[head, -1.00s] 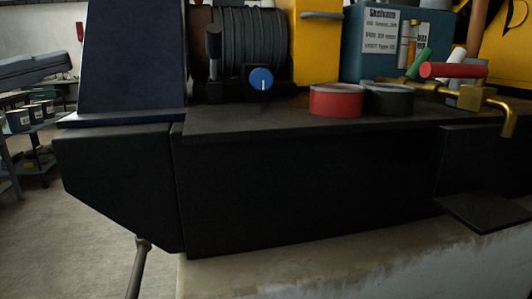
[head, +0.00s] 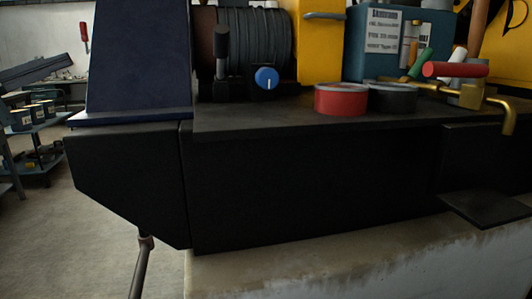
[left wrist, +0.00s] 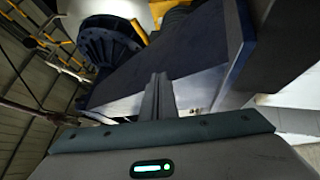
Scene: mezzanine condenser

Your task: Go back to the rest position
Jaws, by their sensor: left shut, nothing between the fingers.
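My left gripper (left wrist: 158,98) shows in the left wrist view, with its narrow grey fingers together and nothing seen between them. It points toward a dark blue panel (left wrist: 190,60) and looks apart from it, though the exact gap is hard to tell. Neither gripper can be made out in the head view. My right gripper is in no frame.
A black bench (head: 310,190) on a pale plinth (head: 330,272) fills the head view. On it are a blue knob (head: 266,78), a red tape roll (head: 341,99), a dark tape roll (head: 392,97) and brass piping with a red handle (head: 455,69). Open floor (head: 100,235) lies left.

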